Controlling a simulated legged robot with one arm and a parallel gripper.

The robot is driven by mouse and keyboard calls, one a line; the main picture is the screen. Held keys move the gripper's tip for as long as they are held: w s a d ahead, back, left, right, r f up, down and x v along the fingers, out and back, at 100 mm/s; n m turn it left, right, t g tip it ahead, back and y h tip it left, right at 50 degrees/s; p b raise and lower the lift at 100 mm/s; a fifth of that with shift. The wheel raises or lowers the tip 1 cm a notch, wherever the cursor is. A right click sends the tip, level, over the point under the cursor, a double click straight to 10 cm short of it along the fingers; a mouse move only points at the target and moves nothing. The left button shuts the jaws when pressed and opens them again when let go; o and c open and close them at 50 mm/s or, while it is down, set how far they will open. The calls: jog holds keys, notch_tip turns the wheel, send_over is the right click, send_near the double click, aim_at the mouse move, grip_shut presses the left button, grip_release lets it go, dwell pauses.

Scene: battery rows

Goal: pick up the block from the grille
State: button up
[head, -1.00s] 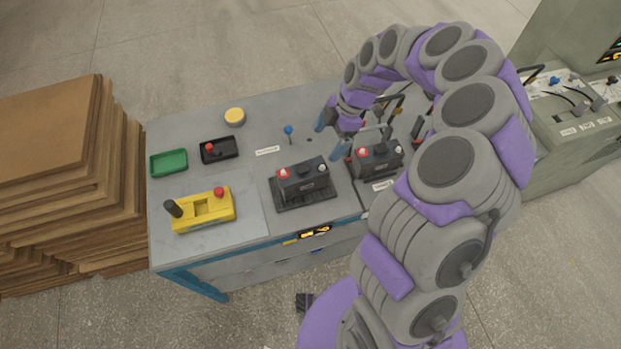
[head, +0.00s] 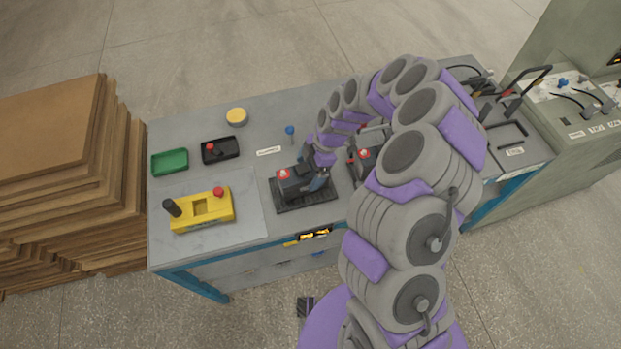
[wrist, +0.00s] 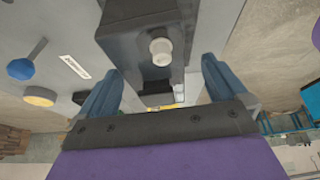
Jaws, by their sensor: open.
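The block (head: 291,187) is dark with a red cap and sits on the black grille (head: 292,207) on the grey table. My gripper (head: 314,171) is open at the block's right side, and my wrist hides part of the block's top. In the wrist view a dark block (wrist: 135,45) with a pale round terminal lies ahead of my gripper (wrist: 161,66). The blue fingers are apart, one to each side of the block, with nothing held. I cannot tell whether they touch it.
A second dark block (head: 367,157) with a red cap is partly behind my arm. A yellow fixture (head: 203,210), a green tray (head: 169,162) and a black tray (head: 220,150) are at left. A blue-knobbed lever (head: 290,131) stands behind the grille.

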aim_at(302, 176)
jog(key=a+f, duration=0.2)
jog(key=a, duration=0.1)
jog(key=a+f, duration=0.1)
jog(key=shift+s+a, duration=0.2)
jog(key=shift+a, duration=0.2)
jog(key=d, duration=0.3)
jog(key=shift+d+r, duration=0.2)
jog(key=c, duration=0.3)
jog(key=shift+d, duration=0.25)
jog(key=shift+c, duration=0.8)
jog(key=shift+a, duration=0.1)
jog(key=shift+c, duration=0.8)
jog(key=a, duration=0.2)
jog(key=shift+s+a+f, duration=0.1)
jog(key=shift+a, duration=0.25)
jog(key=c, duration=0.5)
jog(key=shift+a, duration=0.15)
jog(key=shift+c, duration=1.2)
jog(key=shift+d, duration=1)
grip_shut()
